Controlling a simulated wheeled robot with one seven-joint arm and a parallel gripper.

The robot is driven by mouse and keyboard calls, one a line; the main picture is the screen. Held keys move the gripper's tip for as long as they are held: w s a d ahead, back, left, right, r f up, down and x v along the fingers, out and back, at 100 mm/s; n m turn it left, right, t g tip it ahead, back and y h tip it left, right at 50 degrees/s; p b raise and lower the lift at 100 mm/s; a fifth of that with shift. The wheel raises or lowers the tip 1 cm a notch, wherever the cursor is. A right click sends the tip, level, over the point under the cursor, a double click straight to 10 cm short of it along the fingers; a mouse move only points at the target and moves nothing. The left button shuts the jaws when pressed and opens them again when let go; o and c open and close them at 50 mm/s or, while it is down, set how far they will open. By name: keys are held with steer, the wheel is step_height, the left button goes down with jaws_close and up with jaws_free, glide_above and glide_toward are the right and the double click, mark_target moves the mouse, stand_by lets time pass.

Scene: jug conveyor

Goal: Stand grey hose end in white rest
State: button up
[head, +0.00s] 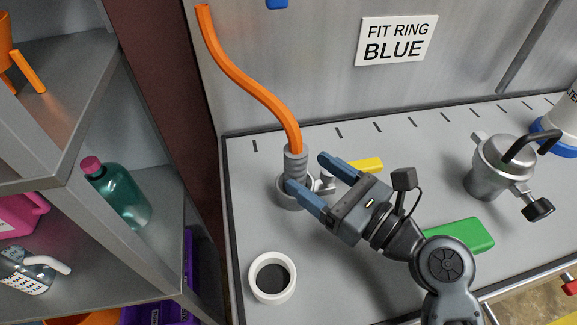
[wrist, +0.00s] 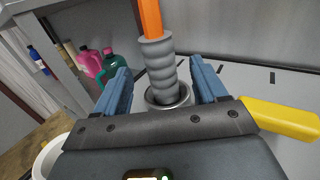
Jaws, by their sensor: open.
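The grey ribbed hose end (head: 296,161) stands upright in a grey round holder (head: 291,199) on the bench, with the orange hose (head: 256,91) rising from its top. In the wrist view the grey hose end (wrist: 159,62) stands between the two blue fingers. My gripper (head: 307,175) is open, its fingers on either side of the hose end; I cannot tell whether either finger touches it. The white rest (head: 257,285) is a round ring with a dark inside, empty, nearer the bench's front left. Its rim also shows at the lower left of the wrist view (wrist: 47,158).
A yellow block (head: 367,166) lies behind my gripper and a green block (head: 461,234) to its right. A metal pot (head: 497,168) stands further right. A shelf with a teal bottle (head: 117,196) is at left. A sign (head: 396,40) reads "FIT RING BLUE". Bare bench lies around the white rest.

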mark_target(287, 156)
steer(key=b+x, duration=0.1)
steer(key=x, duration=0.5)
steer(key=shift+w+a, duration=0.2)
steer(key=c, duration=1.2)
steer(key=shift+r, duration=0.1)
